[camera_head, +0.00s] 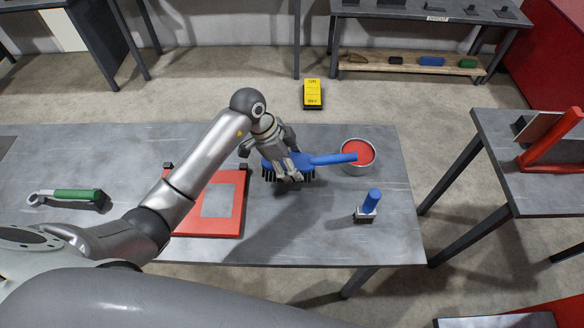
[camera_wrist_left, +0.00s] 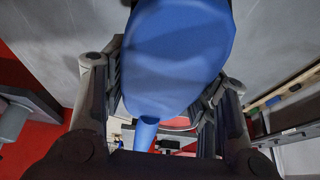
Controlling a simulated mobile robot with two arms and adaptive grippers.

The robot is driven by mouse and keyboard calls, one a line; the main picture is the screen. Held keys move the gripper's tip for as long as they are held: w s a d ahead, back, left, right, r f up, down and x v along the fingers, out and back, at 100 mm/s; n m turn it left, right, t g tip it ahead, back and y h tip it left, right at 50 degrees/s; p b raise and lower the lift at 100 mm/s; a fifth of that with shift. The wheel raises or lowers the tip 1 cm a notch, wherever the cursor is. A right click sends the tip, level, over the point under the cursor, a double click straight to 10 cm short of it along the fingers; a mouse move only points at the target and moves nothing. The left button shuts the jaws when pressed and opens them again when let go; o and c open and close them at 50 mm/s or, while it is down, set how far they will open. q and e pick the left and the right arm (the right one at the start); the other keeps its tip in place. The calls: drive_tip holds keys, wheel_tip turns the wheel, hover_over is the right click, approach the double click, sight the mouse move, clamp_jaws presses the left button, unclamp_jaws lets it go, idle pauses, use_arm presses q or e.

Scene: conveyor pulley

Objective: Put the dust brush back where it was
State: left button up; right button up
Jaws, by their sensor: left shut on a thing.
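The dust brush (camera_head: 331,159) has a blue body and handle with dark bristles facing down. My left gripper (camera_head: 283,165) is shut on its body. The brush is held over the grey table, its handle pointing right toward a round tin with red contents (camera_head: 358,157). Whether the bristles touch the table is hard to tell. In the left wrist view the blue brush body (camera_wrist_left: 178,60) fills the middle, between the fingers of the left gripper (camera_wrist_left: 165,85). My right gripper is not in view.
On the table (camera_head: 335,235) are a red frame with a grey centre (camera_head: 240,205), a green-handled tool (camera_head: 76,195) and a blue-handled upright tool (camera_head: 371,202). A yellow sign (camera_head: 312,94) stands on the floor behind. The table's front right is clear.

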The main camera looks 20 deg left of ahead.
use_arm(q)
drive_tip(key=shift+w+d+f, duration=0.15)
drive_tip(key=shift+w+f, duration=0.05)
drive_tip(key=shift+f, duration=0.15)
wheel_tip(320, 180, down, 2)
drive_tip(key=shift+f+p, duration=0.1)
drive_tip(key=shift+p, duration=0.6)
drive_tip(key=shift+f, duration=0.3)
drive_tip(key=o, duration=1)
